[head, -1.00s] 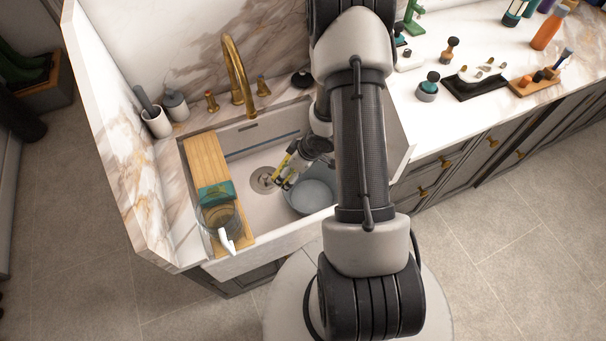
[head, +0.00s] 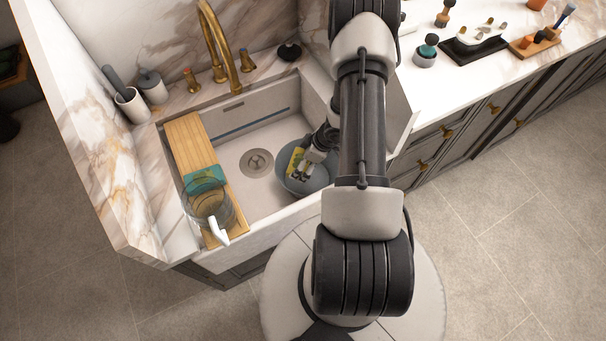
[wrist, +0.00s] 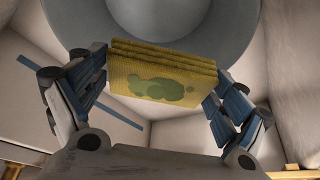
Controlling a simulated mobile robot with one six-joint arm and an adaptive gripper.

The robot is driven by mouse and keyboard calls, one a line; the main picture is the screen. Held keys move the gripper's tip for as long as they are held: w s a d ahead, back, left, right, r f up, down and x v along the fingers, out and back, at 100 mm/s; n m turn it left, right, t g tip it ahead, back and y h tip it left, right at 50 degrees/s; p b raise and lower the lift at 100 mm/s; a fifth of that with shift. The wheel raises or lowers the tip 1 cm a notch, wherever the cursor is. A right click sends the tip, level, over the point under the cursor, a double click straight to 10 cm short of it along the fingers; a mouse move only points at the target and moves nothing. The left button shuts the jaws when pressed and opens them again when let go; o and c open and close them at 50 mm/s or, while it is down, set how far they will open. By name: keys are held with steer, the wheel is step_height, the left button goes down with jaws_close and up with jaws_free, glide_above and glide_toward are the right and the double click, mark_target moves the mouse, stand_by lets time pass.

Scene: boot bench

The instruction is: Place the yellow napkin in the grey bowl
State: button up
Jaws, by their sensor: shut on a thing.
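The yellow napkin (wrist: 162,78) is folded in several layers with a green pattern on its face. In the wrist view it sits between the two fingers of my gripper (wrist: 160,85), which is shut on it. In the head view the napkin (head: 295,160) is over the grey bowl (head: 306,187), inside its outline, with my gripper (head: 303,168) beside it. The bowl stands in the sink, and the wrist view shows its rim (wrist: 240,45) behind the napkin. I cannot tell whether the napkin touches the bowl.
The white sink (head: 234,150) has a drain (head: 257,163) left of the bowl. A wooden board (head: 186,146) with a teal cloth (head: 204,179) and a glass jug (head: 208,207) spans its left side. A brass tap (head: 215,45) stands behind.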

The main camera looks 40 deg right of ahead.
steer(key=shift+f+b, duration=1.1)
steer(key=shift+f, duration=1.8)
steer(key=shift+f, duration=0.1)
steer(key=shift+f+b, duration=0.3)
steer(key=shift+f, duration=0.2)
steer(key=o, duration=0.8)
steer(key=shift+c, duration=0.2)
steer(key=shift+r, duration=0.15)
